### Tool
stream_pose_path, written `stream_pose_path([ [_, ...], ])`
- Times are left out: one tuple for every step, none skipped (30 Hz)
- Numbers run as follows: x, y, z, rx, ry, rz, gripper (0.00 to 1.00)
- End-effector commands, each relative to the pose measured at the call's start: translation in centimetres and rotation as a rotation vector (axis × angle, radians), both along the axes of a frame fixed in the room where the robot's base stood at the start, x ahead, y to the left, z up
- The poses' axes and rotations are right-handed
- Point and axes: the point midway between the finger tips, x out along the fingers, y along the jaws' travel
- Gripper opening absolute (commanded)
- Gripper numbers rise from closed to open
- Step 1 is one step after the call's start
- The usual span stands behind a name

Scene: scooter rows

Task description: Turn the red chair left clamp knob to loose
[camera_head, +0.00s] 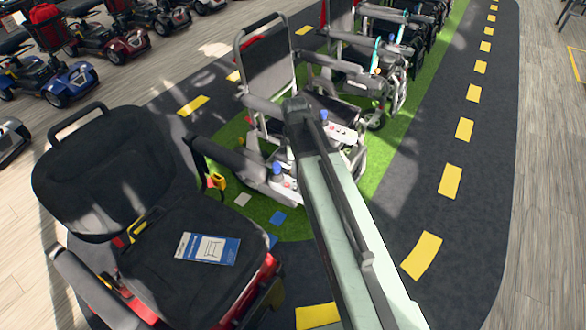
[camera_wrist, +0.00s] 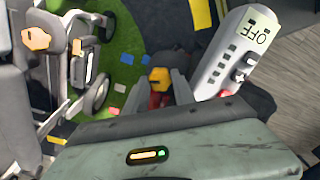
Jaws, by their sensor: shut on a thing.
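In the wrist view my gripper (camera_wrist: 162,88) is shut, with a yellow-orange clamp knob (camera_wrist: 159,79) between its two fingers. A dark part lies around the knob and a red part shows just below it. The knob's turn position cannot be read. In the head view the red chair (camera_head: 262,282) stands at lower left, with a black seat and back and red trim at its base. Yellow parts show beside its armrest (camera_head: 218,181) and at the rear of its seat. My arm crosses the picture and the gripper itself is hidden there.
A white control panel reading OFF (camera_wrist: 236,55) is close to the right of my gripper. Another chair (camera_wrist: 15,95) with an orange knob stands at left. A blue-white booklet (camera_head: 207,248) lies on the red chair's seat. Dark floor with yellow dashes (camera_head: 450,182) is free at right.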

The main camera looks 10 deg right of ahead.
Motion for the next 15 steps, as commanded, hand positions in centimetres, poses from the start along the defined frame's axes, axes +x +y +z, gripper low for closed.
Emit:
stream_pose_path([
  [0.01,0.04,0.00,0.001,0.000,0.006,0.00],
  [0.01,0.04,0.00,0.001,0.000,0.009,0.00],
  [0.01,0.04,0.00,0.001,0.000,0.012,0.00],
  [0.01,0.04,0.00,0.001,0.000,0.013,0.00],
  [0.01,0.04,0.00,0.001,0.000,0.014,0.00],
  [0.01,0.04,0.00,0.001,0.000,0.015,0.00],
  [0.01,0.04,0.00,0.001,0.000,0.015,0.00],
  [0.01,0.04,0.00,0.001,0.000,0.015,0.00],
  [0.01,0.04,0.00,0.001,0.000,0.015,0.00],
  [0.01,0.04,0.00,0.001,0.000,0.014,0.00],
  [0.01,0.04,0.00,0.001,0.000,0.014,0.00],
  [0.01,0.04,0.00,0.001,0.000,0.014,0.00],
  [0.01,0.04,0.00,0.001,0.000,0.014,0.00],
  [0.01,0.04,0.00,0.001,0.000,0.014,0.00],
  [0.01,0.04,0.00,0.001,0.000,0.014,0.36],
])
